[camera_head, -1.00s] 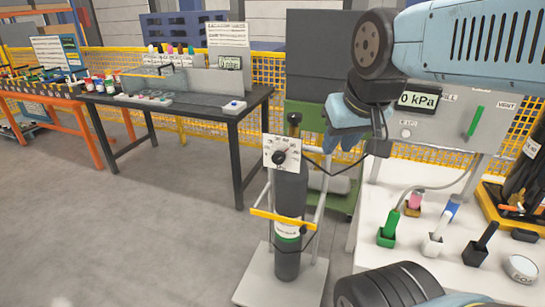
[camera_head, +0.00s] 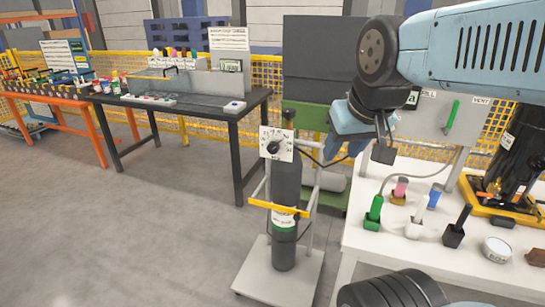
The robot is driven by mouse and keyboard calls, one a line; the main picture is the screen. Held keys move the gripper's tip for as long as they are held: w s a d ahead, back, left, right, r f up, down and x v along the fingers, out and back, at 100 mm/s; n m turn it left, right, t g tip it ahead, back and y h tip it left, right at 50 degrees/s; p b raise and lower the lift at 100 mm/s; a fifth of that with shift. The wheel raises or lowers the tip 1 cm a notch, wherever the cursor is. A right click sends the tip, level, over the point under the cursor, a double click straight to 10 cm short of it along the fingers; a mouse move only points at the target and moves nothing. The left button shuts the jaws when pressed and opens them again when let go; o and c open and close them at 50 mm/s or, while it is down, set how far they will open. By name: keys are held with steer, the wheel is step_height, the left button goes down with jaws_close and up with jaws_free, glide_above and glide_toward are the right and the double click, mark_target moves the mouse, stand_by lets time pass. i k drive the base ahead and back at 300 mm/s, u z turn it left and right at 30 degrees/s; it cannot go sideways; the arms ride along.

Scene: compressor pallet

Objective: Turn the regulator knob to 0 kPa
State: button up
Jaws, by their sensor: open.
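The regulator knob (camera_head: 273,147) is a small black dial on a square white scale plate (camera_head: 284,136). The plate is at the top of a dark gas cylinder (camera_head: 286,185) that stands upright on a trolley. The scale marks are too small to read.
The trolley has a pale base plate (camera_head: 255,275) and a yellow bar (camera_head: 279,208). A white table (camera_head: 385,245) with coloured plugs stands at right. A dark bench (camera_head: 190,108) is behind left. The floor left of the trolley is clear.

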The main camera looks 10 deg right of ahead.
mark_target(272, 148)
steer(key=z, duration=0.3)
steer(key=k, duration=0.15)
steer(key=z, duration=0.7)
steer(key=i, duration=0.65)
steer(key=u, duration=0.05)
